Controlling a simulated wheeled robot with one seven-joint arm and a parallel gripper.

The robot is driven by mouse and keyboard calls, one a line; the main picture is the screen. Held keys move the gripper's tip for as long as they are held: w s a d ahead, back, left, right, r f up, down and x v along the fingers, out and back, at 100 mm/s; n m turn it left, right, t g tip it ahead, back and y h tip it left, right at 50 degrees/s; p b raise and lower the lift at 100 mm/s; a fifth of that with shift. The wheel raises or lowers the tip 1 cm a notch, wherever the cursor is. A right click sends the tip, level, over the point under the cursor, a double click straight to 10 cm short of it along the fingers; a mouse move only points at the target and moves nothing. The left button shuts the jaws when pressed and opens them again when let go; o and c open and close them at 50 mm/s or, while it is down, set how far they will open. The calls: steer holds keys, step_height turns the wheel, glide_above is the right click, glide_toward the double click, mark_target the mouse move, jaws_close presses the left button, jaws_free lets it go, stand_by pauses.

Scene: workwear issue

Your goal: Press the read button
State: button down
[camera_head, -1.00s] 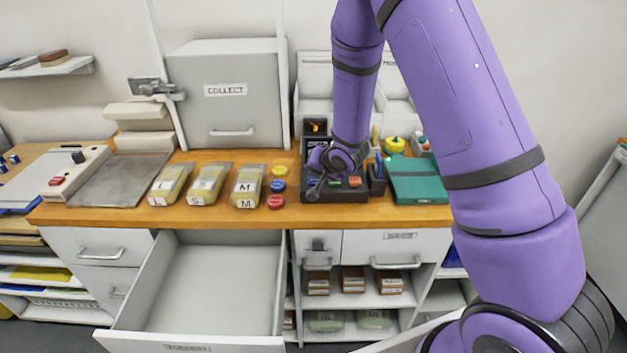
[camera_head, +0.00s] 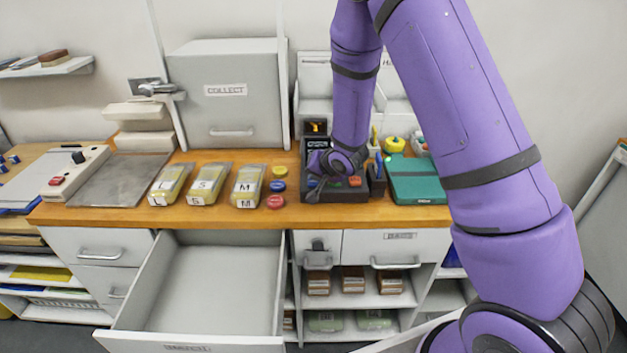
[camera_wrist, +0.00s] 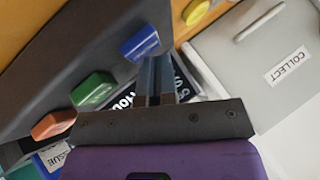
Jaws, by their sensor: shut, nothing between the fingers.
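A dark console (camera_head: 335,196) stands on the wooden counter below the raised end of my arm. In the wrist view its sloped face (camera_wrist: 100,60) carries a blue button (camera_wrist: 140,43), a green button (camera_wrist: 92,90) and an orange button (camera_wrist: 53,124). I can read no label on these buttons, so I cannot tell which is the read button. My gripper (camera_wrist: 157,62) is shut and empty, its fingertips right beside the blue button. I cannot tell whether they touch it. In the head view my wrist hides part of the console, and the orange button (camera_head: 354,181) shows to its right.
Several labelled yellowish packets (camera_head: 207,184) and round coloured tokens (camera_head: 278,186) lie left of the console. A teal box (camera_head: 418,186) is to its right. An open drawer (camera_head: 215,290) juts out below the counter (camera_head: 130,215). A grey COLLECT cabinet (camera_head: 228,110) stands behind.

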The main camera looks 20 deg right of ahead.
steer(key=shift+r, duration=0.95)
steer(key=shift+r, duration=2.5)
